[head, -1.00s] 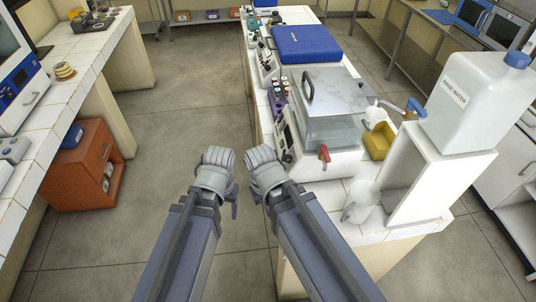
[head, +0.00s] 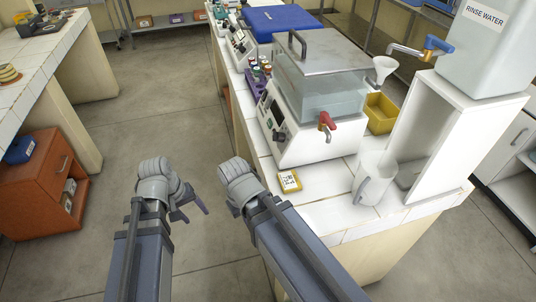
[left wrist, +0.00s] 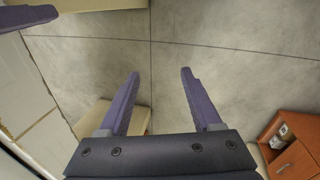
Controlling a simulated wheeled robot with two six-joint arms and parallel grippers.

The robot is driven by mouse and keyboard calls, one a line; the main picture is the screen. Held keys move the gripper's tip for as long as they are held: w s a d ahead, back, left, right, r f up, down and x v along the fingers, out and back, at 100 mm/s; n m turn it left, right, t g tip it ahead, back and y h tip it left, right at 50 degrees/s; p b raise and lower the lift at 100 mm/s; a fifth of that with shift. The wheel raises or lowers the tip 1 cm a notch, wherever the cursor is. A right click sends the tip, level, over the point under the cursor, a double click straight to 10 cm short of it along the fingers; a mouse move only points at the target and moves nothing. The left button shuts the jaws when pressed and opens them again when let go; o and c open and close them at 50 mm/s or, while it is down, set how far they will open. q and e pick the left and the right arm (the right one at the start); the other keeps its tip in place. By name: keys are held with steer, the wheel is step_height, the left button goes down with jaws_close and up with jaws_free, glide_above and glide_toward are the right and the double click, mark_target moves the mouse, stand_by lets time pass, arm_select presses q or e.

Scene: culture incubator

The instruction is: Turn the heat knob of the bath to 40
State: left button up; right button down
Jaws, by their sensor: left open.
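The water bath (head: 320,128) stands on the white tiled bench at the right in the head view. It has a clear tank, a grey lid (head: 335,52) and a red-handled tap (head: 326,122). Its control panel (head: 274,121) faces left, toward my arms; the knob and its marks are too small to read. My left gripper (head: 192,206) is over the floor, left of the bench, apart from the bath. In the left wrist view its two purple fingers (left wrist: 158,80) are spread with nothing between them.
A white jug (head: 374,180) and a small yellow-edged label card (head: 289,181) sit on the bench front. A rinse water container (head: 487,45) stands on a white stand (head: 452,140). A purple rack (head: 256,86) sits left of the bath. Floor between benches is clear.

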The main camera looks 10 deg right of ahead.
arm_select(q)
step_height(320, 180, down, 3)
steer(key=w+d+n+h+b, duration=0.2)
steer(key=n+h, duration=1.4)
glide_toward(278, 137)
steer(key=d, duration=0.8)
steer(key=shift+w+t, duration=0.3)
steer(key=shift+w, duration=0.1)
arm_select(e)
step_height(278, 137, down, 4)
steer(key=shift+f, duration=0.15)
arm_select(q)
jaws_close()
